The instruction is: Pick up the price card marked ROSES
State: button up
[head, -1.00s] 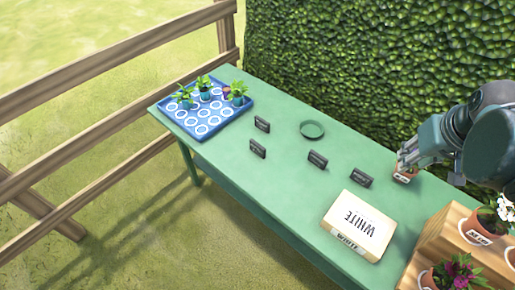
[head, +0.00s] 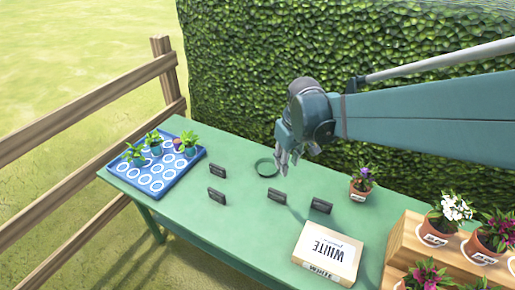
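Several small dark price cards stand on the green table (head: 245,222). One card (head: 219,171) is at the back left, one card (head: 216,195) is in front of it, one card (head: 277,196) is near the middle and one card (head: 321,205) is to its right. Their lettering is too small to read, so I cannot tell which is marked ROSES. My gripper (head: 287,170) points down above the table, beside the green ring and behind the middle card. Its fingers look apart, with nothing visible between them.
A green ring-shaped dish (head: 266,174) lies near my gripper. A blue tray (head: 183,177) with potted seedlings is at the left. A box marked WHITE (head: 328,254) lies at front right. A purple-flowered pot (head: 358,191) and a wooden stand (head: 412,246) with flowerpots are at right.

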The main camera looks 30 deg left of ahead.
jog(key=s+a+f+n+g, duration=0.1)
jog(key=a+f, duration=0.2)
jog(key=a, duration=0.4)
jog(key=s+a+f+n, duration=0.2)
jog(key=a+f, duration=0.2)
jog(key=a, duration=0.2)
jog(key=n+h+p, duration=0.1)
jog(key=n+p, duration=0.1)
jog(key=n, duration=0.1)
send_over(216, 191)
jog(key=shift+g, duration=0.4)
notch_tip(216, 191, down, 8)
jog(key=shift+d+f, duration=0.15)
jog(key=shift+f, duration=0.1)
jog(key=shift+f, duration=0.15)
jog(key=shift+f+b, duration=0.4)
jog(key=shift+f, duration=0.75)
jog(key=shift+f, duration=0.15)
jog(key=shift+f+b, duration=0.75)
jog(key=shift+f, duration=1.7)
